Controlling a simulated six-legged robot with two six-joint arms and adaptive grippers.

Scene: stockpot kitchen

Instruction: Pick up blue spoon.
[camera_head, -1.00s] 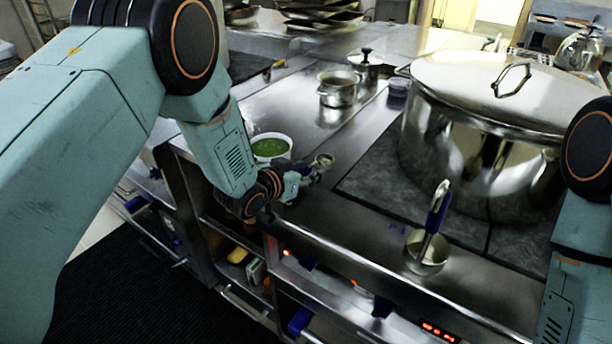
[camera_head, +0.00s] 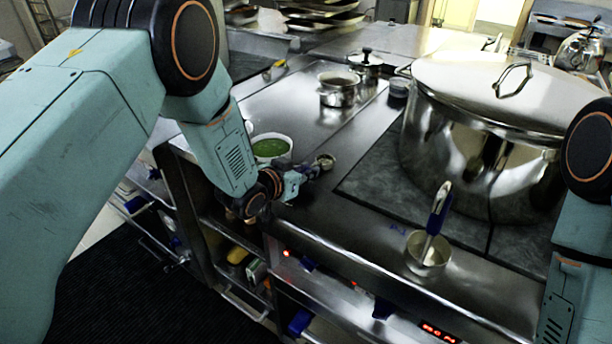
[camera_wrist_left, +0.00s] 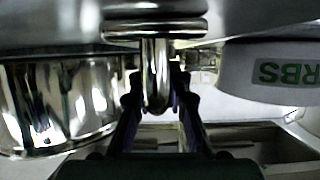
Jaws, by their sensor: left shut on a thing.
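A spoon with a blue handle (camera_head: 437,218) and metal tip stands tilted in a small round metal cup (camera_head: 418,262) on the counter's front edge, right of centre. My left gripper (camera_head: 313,170) is well to its left, low over the counter beside a bowl of green herbs (camera_head: 270,148). It is shut on a small metal thing with a round end (camera_head: 326,161). In the left wrist view, a shiny metal stem (camera_wrist_left: 155,75) with a round disc stands between the fingers (camera_wrist_left: 158,100). I cannot tell what this thing is. My right gripper is not visible.
A large lidded stockpot (camera_head: 480,150) fills the right of the counter. A small saucepan (camera_head: 338,90) and a lidded pot (camera_head: 366,68) stand further back. The steel counter between the saucepan and my left gripper is mostly clear.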

